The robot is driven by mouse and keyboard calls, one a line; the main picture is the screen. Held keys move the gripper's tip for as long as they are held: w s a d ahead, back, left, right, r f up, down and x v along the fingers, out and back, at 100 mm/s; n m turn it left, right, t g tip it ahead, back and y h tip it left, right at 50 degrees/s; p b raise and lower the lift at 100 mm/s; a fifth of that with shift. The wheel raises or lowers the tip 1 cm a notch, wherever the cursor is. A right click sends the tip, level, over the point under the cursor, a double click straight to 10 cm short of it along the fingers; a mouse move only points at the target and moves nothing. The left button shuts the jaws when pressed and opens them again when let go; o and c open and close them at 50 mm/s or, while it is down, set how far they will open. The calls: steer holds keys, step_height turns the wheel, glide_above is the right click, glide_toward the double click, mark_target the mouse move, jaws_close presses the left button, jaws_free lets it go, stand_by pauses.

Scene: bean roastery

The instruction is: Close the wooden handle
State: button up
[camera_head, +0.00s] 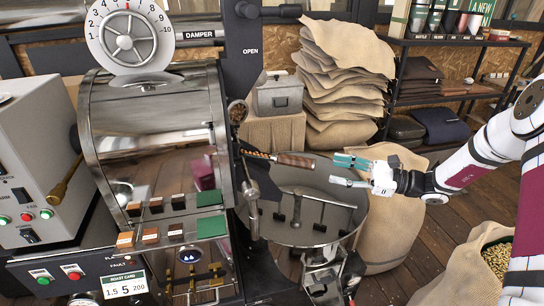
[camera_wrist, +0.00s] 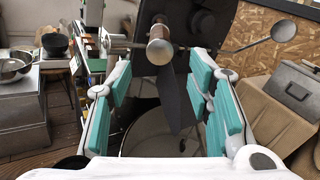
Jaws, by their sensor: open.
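The wooden handle (camera_head: 297,160) is a short brown grip on a rod, sticking out to the right from the front of the roaster (camera_head: 160,130). In the wrist view the wooden handle (camera_wrist: 160,48) is seen nearly end-on, with a pale round tip, at upper middle. My gripper (camera_head: 343,171) is open, with teal finger pads, just right of the handle's tip. In the wrist view my gripper (camera_wrist: 162,88) shows nothing between its pads; the handle appears beyond and above them. I see no contact with the handle.
A round metal cooling tray (camera_head: 330,205) lies below the handle and my gripper. A full burlap sack (camera_head: 390,220) is right of the tray; a bean sack (camera_head: 480,265) is at lower right.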

mark_target(315, 164)
steer(key=shift+c, duration=1.4)
steer(key=shift+d, duration=0.35)
steer(key=c, duration=0.4)
steer(key=d+r+m+h, duration=0.1)
steer(key=d, duration=0.1)
steer(key=s+d+r+m+h+b, duration=0.1)
steer(key=d, duration=0.2)
steer(key=s+d+r+m+g+h, duration=0.1)
steer(key=d+r, duration=0.1)
steer(key=d, duration=0.1)
steer(key=shift+s+r+b, duration=0.1)
steer(key=shift+s+b, duration=0.05)
steer(key=shift+b, duration=0.25)
jaws_close()
steer(key=p+x, duration=0.1)
steer(key=x, duration=0.7)
steer(key=p+x, duration=0.1)
steer(key=x, duration=0.4)
steer(key=shift+a+r+p, duration=0.1)
steer(key=shift+r+p, duration=0.25)
steer(key=shift+r, duration=0.05)
steer(key=shift+a, duration=0.25)
steer(key=shift+a, duration=0.1)
